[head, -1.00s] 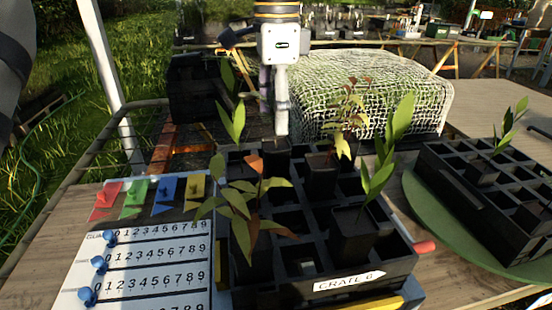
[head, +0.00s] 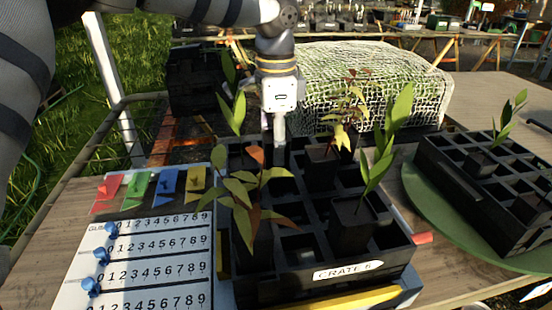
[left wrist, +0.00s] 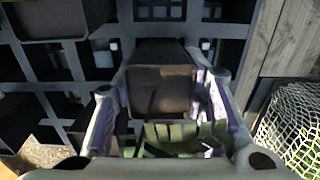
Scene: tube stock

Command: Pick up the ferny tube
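A plant with small paired, reddish and yellow-green leaves (head: 345,105), the most fern-like one I see, stands in a dark tube (head: 322,168) in the black crate (head: 365,268), right of my left gripper. My left gripper (head: 279,150) points down over the crate's back left part, its tips partly hidden by the front plant's leaves. In the left wrist view the fingers (left wrist: 160,95) are spread either side of a square black tube (left wrist: 160,88) with brown soil. Green leaf parts (left wrist: 180,133) show between them. I cannot tell which plant this tube holds. My right gripper is out of view.
Broad-leaved plants stand close by: front left (head: 250,195), back left (head: 232,110) and right (head: 385,145). A second black crate (head: 490,205) sits on a green round mat at right. A netted mound (head: 400,85) is behind. A number board (head: 150,260) lies left.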

